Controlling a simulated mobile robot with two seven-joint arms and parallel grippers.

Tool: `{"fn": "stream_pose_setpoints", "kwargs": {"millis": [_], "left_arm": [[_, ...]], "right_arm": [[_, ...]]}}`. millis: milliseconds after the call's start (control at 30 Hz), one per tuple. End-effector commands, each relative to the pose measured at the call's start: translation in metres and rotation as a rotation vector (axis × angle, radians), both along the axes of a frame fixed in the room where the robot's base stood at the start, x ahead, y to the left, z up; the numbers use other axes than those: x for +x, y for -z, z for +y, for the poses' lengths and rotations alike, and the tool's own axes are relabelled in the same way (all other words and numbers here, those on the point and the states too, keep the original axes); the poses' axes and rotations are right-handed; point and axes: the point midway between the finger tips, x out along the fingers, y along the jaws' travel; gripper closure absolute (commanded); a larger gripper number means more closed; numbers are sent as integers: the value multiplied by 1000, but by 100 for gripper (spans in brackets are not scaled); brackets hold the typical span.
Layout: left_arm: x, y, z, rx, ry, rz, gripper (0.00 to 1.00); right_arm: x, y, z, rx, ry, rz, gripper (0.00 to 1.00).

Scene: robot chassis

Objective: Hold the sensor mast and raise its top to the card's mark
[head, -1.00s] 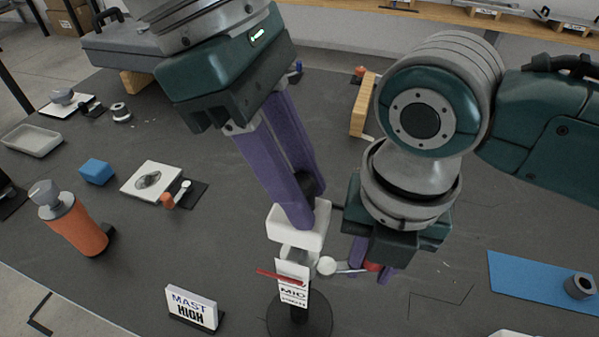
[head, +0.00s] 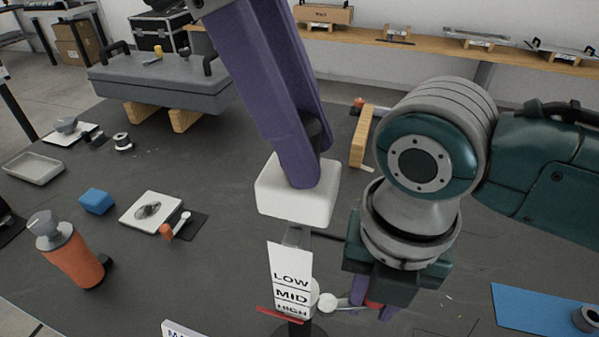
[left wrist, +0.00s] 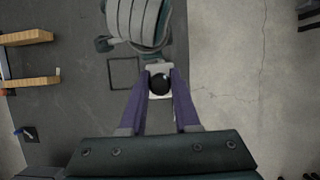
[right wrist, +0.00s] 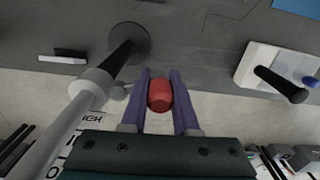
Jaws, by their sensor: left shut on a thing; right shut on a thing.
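The sensor mast has a white block top (head: 298,195) with a black knob (left wrist: 160,83) on it. My left gripper (head: 309,160) is shut on that knob from above. A white strip (head: 290,262) on the mast reads LOW, MID and HIGH downward. A red pointer (head: 276,315) sits level with the HIGH line, near the strip's lower end. My right gripper (right wrist: 161,74) is shut on the red knob (right wrist: 160,96) of the lever beside the mast. The MAST HIGH card (head: 185,329) is mostly cut off by the head view's lower edge. The dark base (right wrist: 130,42) shows in the right wrist view.
An orange cylinder (head: 75,258), a blue block (head: 96,201) and a white plate (head: 152,212) lie to the left. A grey case (head: 160,82) on wooden blocks stands behind. A blue mat (head: 540,318) lies at right. A wooden block (head: 361,137) stands behind my right arm.

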Motion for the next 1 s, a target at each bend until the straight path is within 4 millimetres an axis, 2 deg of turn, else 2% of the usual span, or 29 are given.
{"fn": "stream_pose_setpoints", "kwargs": {"millis": [300, 333, 600, 867, 1000], "left_arm": [[0, -5, -1, -3, 2, -3, 100], [0, -5, -1, -3, 2, -3, 67], [0, -4, 0, -1, 1, -1, 39], [0, -5, 0, 0, 1, -2, 39], [3, -18, 6, 0, 0, -5, 39]], "right_arm": [[-1, 1, -1, -2, 1, 3, 100], [-1, 1, -1, -3, 1, 4, 100], [-1, 1, -1, -2, 1, 3, 100], [-1, 1, -1, -2, 0, 3, 100], [-1, 1, -1, -2, 0, 1, 100]]}}
